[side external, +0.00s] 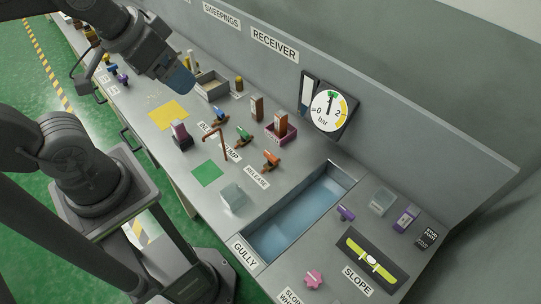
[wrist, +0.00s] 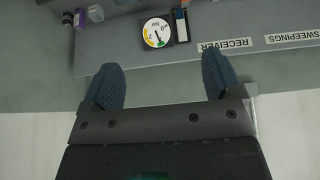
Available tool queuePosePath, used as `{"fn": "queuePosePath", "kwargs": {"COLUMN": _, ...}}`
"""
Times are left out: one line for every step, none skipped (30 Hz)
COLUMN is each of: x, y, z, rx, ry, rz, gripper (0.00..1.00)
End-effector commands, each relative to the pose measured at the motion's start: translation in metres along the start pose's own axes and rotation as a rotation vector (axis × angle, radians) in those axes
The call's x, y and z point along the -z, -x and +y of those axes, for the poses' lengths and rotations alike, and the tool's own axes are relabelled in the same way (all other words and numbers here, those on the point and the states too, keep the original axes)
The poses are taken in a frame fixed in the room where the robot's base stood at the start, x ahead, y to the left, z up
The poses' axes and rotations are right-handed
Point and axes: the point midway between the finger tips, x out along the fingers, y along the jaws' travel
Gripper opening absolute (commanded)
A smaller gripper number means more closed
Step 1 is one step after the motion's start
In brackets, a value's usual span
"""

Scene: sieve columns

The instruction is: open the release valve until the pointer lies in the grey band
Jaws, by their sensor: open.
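The release valve (side external: 271,160) has an orange handle and stands on the bench behind the RELEASE label (side external: 257,177). The round gauge (side external: 331,111) on the back panel reads bar, with 0 at left and 2 at right. Its dark pointer stands roughly upright near a green patch at the top; a yellow band runs down the right side. I cannot make out a grey band. The gauge also shows in the wrist view (wrist: 157,33). My gripper (side external: 182,82) is open and empty, above the bench to the left of the valve; its two blue fingers (wrist: 160,82) are wide apart.
A green-handled valve (side external: 243,135) and a bent copper pipe (side external: 217,141) stand left of the release valve. A clear block (side external: 233,198) sits in front. The gully basin (side external: 298,218) lies to the right. A brown block stands in a pink tray (side external: 281,133) behind.

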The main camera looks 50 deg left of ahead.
Motion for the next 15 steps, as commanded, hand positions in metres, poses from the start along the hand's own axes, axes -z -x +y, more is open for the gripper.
{"fn": "queuePosePath", "kwargs": {"x": 0.0, "y": 0.0, "z": 0.0, "rx": 0.0, "ry": 0.0, "rz": 0.0, "gripper": 0.85}}
{"fn": "queuePosePath", "kwargs": {"x": 0.0, "y": 0.0, "z": 0.0, "rx": 0.0, "ry": 0.0, "rz": 0.0, "gripper": 0.85}}
{"fn": "queuePosePath", "kwargs": {"x": 0.0, "y": 0.0, "z": 0.0, "rx": 0.0, "ry": 0.0, "rz": 0.0, "gripper": 0.85}}
{"fn": "queuePosePath", "kwargs": {"x": 0.0, "y": 0.0, "z": 0.0, "rx": 0.0, "ry": 0.0, "rz": 0.0, "gripper": 0.85}}
{"fn": "queuePosePath", "kwargs": {"x": 0.0, "y": 0.0, "z": 0.0, "rx": 0.0, "ry": 0.0, "rz": 0.0, "gripper": 0.85}}
{"fn": "queuePosePath", "kwargs": {"x": 0.0, "y": 0.0, "z": 0.0, "rx": 0.0, "ry": 0.0, "rz": 0.0, "gripper": 0.85}}
{"fn": "queuePosePath", "kwargs": {"x": 0.0, "y": 0.0, "z": 0.0, "rx": 0.0, "ry": 0.0, "rz": 0.0, "gripper": 0.85}}
{"fn": "queuePosePath", "kwargs": {"x": 0.0, "y": 0.0, "z": 0.0, "rx": 0.0, "ry": 0.0, "rz": 0.0, "gripper": 0.85}}
{"fn": "queuePosePath", "kwargs": {"x": 0.0, "y": 0.0, "z": 0.0, "rx": 0.0, "ry": 0.0, "rz": 0.0, "gripper": 0.84}}
{"fn": "queuePosePath", "kwargs": {"x": 0.0, "y": 0.0, "z": 0.0, "rx": 0.0, "ry": -0.001, "rz": 0.0, "gripper": 0.81}}
{"fn": "queuePosePath", "kwargs": {"x": 0.001, "y": 0.0, "z": 0.0, "rx": 0.0, "ry": -0.003, "rz": -0.001, "gripper": 0.78}}
{"fn": "queuePosePath", "kwargs": {"x": 0.002, "y": -0.001, "z": 0.0, "rx": 0.0, "ry": -0.011, "rz": -0.005, "gripper": 0.75}}
{"fn": "queuePosePath", "kwargs": {"x": 0.004, "y": -0.002, "z": 0.0, "rx": 0.0, "ry": -0.022, "rz": -0.009, "gripper": 0.72}}
{"fn": "queuePosePath", "kwargs": {"x": 0.006, "y": -0.004, "z": 0.0, "rx": 0.0, "ry": -0.037, "rz": -0.016, "gripper": 0.69}}
{"fn": "queuePosePath", "kwargs": {"x": 0.011, "y": -0.008, "z": 0.0, "rx": -0.001, "ry": -0.066, "rz": -0.027, "gripper": 0.65}}
